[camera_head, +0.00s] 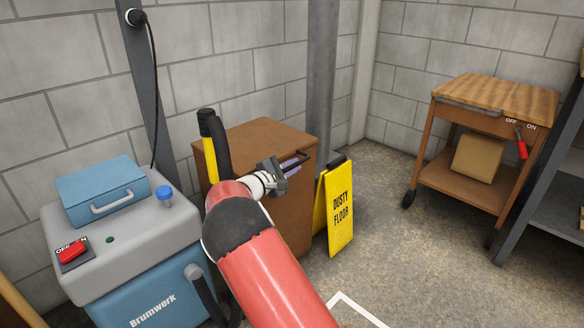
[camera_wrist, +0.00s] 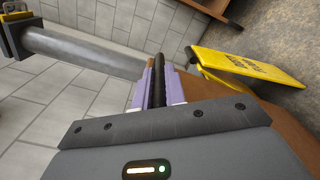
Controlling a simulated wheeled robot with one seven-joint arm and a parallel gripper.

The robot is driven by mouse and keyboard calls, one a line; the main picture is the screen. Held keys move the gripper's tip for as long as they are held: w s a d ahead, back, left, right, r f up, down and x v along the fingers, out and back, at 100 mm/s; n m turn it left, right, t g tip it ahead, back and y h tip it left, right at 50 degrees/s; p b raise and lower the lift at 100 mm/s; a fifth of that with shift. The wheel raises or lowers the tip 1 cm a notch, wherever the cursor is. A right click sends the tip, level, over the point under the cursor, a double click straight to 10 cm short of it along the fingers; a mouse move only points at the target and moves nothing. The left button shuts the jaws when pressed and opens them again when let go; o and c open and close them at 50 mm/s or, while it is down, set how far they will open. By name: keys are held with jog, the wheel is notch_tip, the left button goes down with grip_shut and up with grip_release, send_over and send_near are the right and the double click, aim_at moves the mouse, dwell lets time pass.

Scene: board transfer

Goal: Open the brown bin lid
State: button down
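The brown bin (camera_head: 291,214) stands against the wall, just left of the yellow floor sign. Its flat brown lid (camera_head: 258,134) is down on top. A dark bar handle (camera_head: 303,156) sits at the bin's upper front edge. My gripper (camera_head: 291,163) is at this handle, partly hidden by my wrist. In the wrist view the handle (camera_wrist: 157,72) runs between my two purple finger pads, which lie close on both sides of it. The gripper appears shut on it. Much of the bin's front is hidden behind my arm.
A yellow sign (camera_head: 340,208) stands close to the bin's right. A blue-grey machine (camera_head: 120,240) with a blue case (camera_head: 102,190) is at left. A yellow-and-black handle (camera_head: 209,145) rises beside the bin. A wooden cart (camera_head: 490,95) is at right; floor between is clear.

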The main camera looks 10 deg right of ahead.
notch_tip(320, 180, up, 9)
jog(key=w+n+p, duration=0.1)
jog(key=p, duration=0.4)
jog(key=shift+a, duration=0.4)
jog(key=shift+r, duration=0.1)
jog(key=c, duration=1.5)
grip_release()
jog(key=shift+o, duration=0.2)
jog(key=shift+a, duration=0.1)
jog(key=v, duration=0.7)
jog(key=shift+s+a, duration=0.25)
jog(key=shift+d, duration=0.1)
